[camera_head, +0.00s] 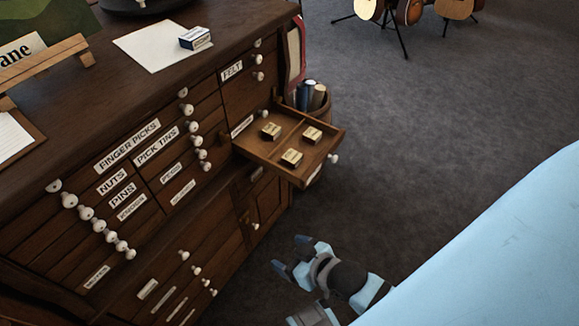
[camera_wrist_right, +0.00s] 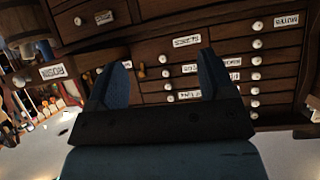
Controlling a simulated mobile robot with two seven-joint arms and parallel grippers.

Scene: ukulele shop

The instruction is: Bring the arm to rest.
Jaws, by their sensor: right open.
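My right gripper (camera_head: 292,258) is in the lower middle of the head view, in front of the cabinet and below the open drawer. Its jaws are apart and empty. In the right wrist view the two fingers of the right gripper (camera_wrist_right: 160,85) stand wide apart with nothing between them, facing the cabinet's drawer fronts. My left gripper is not in the head view.
A dark wooden cabinet (camera_head: 75,270) with labelled drawers fills the left. One drawer (camera_head: 258,150) is pulled out and holds three small boxes (camera_head: 291,158). A small box (camera_head: 195,38) lies on white paper on top. Carpet (camera_head: 430,110) is clear to the right.

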